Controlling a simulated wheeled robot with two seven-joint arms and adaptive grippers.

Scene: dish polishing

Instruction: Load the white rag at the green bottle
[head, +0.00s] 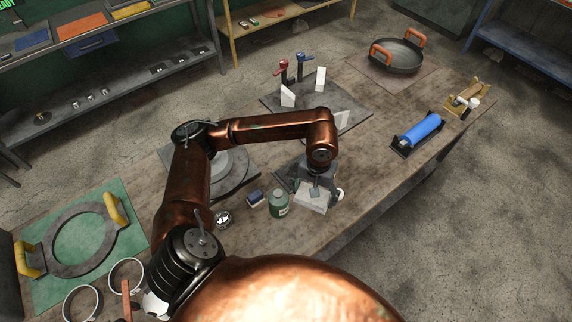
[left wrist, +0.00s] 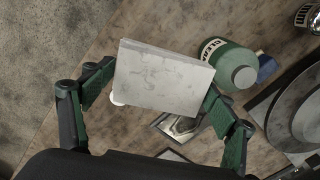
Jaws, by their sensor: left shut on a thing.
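My left gripper (head: 318,178) is shut on the white rag (head: 311,201), a flat, pale, stained block. In the left wrist view the rag (left wrist: 162,78) sits between the two green fingers of this gripper (left wrist: 160,100). The green bottle (head: 278,206) stands upright on the table just left of the rag. In the left wrist view the bottle (left wrist: 226,62), with a white label and pale cap, is close to the rag's right edge; I cannot tell whether they touch. My right gripper is not in view.
A small blue block (head: 255,197) and a metal tin (head: 224,219) lie left of the bottle. A round grey disc (head: 228,168) is behind them. A blue roller (head: 421,131) and an orange-handled pan (head: 397,55) stand farther right. The table's front edge runs close by the rag.

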